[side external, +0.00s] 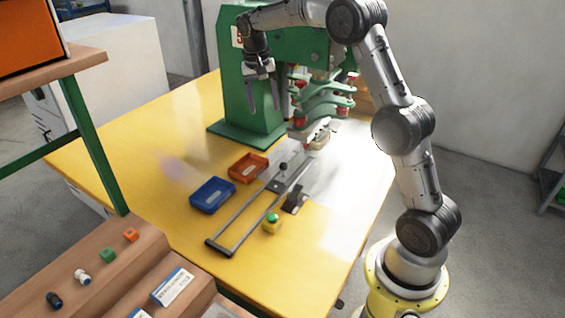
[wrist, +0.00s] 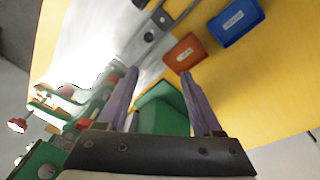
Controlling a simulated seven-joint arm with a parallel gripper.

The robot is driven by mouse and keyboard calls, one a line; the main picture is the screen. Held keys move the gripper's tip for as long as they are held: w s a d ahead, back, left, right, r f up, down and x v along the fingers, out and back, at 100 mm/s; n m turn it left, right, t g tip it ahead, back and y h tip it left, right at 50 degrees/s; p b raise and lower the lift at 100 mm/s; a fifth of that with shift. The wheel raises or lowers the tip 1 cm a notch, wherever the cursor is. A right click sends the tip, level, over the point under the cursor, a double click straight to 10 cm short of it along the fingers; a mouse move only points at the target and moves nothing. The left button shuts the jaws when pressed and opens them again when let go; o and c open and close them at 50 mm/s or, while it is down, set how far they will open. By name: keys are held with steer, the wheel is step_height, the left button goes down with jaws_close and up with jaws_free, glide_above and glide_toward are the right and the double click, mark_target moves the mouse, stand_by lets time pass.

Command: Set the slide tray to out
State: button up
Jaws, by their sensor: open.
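The slide tray's two long rails (side external: 240,222) run across the yellow table from the green press to a dark end bar at the front. A grey plate with a black knob (side external: 283,167) sits partway along the rails, near the press end. Part of the slide and a dark round knob (wrist: 149,37) also show at the top of the wrist view. My gripper (side external: 265,108) is open and empty, held high beside the green press column, above and behind the knob and apart from it. In the wrist view its two fingers (wrist: 158,74) are spread with nothing between them.
The green press (side external: 245,85) stands at the back, with red-tipped clamp arms (side external: 320,95) over the slide. An orange bin (side external: 248,166) and a blue bin (side external: 212,195) sit left of the rails. A yellow box with a green button (side external: 272,223) sits right of them.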

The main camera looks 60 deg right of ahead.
steer(key=g, duration=0.2)
glide_above(283, 163)
steer(key=w+a, duration=0.2)
steer(key=w, duration=0.1)
steer(key=w+a+f+x, duration=0.1)
steer(key=w+x, duration=0.1)
steer(key=x, duration=0.7)
steer(key=shift+m+y, duration=0.3)
steer(key=x, duration=1.4)
steer(key=shift+s+d+r, duration=0.1)
steer(key=shift+s, duration=0.25)
jaws_close()
steer(key=shift+r, duration=0.1)
